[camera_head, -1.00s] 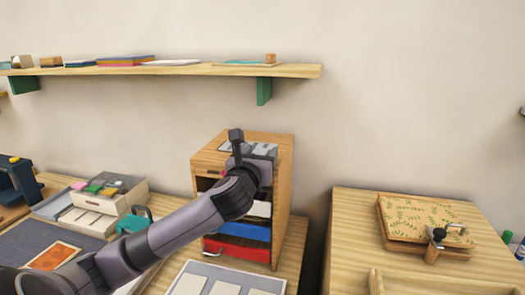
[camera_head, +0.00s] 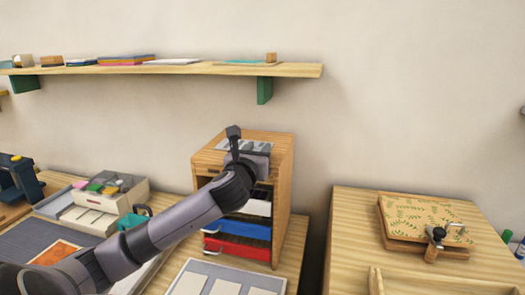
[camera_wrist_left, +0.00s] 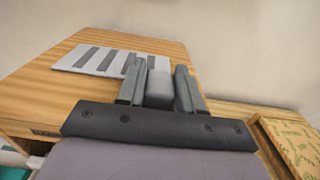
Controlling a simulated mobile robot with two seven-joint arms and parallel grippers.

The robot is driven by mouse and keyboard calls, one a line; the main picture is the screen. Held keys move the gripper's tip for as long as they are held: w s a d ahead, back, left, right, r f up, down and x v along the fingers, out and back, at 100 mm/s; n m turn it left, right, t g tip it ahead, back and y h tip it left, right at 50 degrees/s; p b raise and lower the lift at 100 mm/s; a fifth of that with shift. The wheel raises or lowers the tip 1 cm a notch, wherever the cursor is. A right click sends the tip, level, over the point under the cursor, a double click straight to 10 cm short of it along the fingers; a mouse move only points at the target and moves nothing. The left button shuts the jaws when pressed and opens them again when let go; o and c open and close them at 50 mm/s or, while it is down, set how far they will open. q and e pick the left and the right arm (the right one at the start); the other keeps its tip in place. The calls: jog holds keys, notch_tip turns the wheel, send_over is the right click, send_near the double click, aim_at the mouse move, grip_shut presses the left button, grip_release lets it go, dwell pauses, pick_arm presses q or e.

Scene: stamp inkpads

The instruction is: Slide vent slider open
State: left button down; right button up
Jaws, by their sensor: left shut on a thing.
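The vent is a pale plate with several darker grey slots (camera_wrist_left: 108,61) on top of the wooden cabinet; in the head view the plate (camera_head: 226,146) is partly hidden behind my arm. My left gripper (camera_wrist_left: 160,84) is at the right end of this plate, with its two fingers closed on a grey block, which looks like the vent slider's grip (camera_wrist_left: 159,92). In the head view my left gripper (camera_head: 255,152) covers the front part of the cabinet top. How far the slots are uncovered is hard to tell. My right gripper is not in view.
The wooden cabinet (camera_head: 282,190) holds drawers, among them a blue one (camera_head: 238,229) and a red one (camera_head: 236,248). A wall shelf (camera_head: 170,69) runs above. A patterned wooden press (camera_head: 425,217) stands on the right table, with a gap between the tables.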

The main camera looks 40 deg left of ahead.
pick_arm(q)
jog(key=shift+s+a, duration=0.35)
jog(key=shift+a, duration=0.3)
jog(key=shift+s+a, duration=0.3)
jog(key=shift+a, duration=0.3)
jog(key=c, duration=0.8)
grip_release()
jog(key=shift+s, duration=0.1)
jog(key=v, duration=0.7)
jog(key=shift+b, duration=0.35)
